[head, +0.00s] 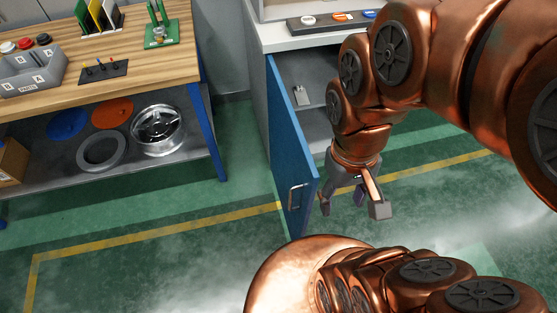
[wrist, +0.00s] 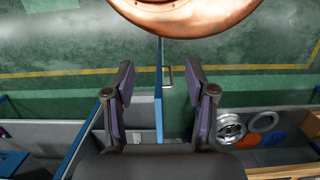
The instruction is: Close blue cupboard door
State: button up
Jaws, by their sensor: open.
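The blue cupboard door (head: 286,140) stands wide open, swung out from the cupboard (head: 258,110). Its silver handle (head: 297,197) is on the door's left face, near the free edge. My gripper (head: 352,207) is open and empty, pointing down, just right of the door's free edge in the head view. In the wrist view the door (wrist: 159,105) shows nearly edge-on between the two fingers of my gripper (wrist: 160,72), with the handle (wrist: 167,77) to its right. I cannot tell whether a finger touches the door.
A wooden workbench (head: 130,60) with blue legs stands at the left, with wheel parts on its lower shelf (head: 190,165). A dark tray (head: 330,20) lies on the cupboard top. A small grey item (head: 301,95) is inside the cupboard. Green floor between bench and door is clear.

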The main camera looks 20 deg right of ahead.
aim_at(297, 176)
jog(key=u, duration=0.35)
jog(key=k, duration=1.05)
jog(key=u, duration=1)
jog(key=i, duration=0.45)
jog(key=z, duration=0.1)
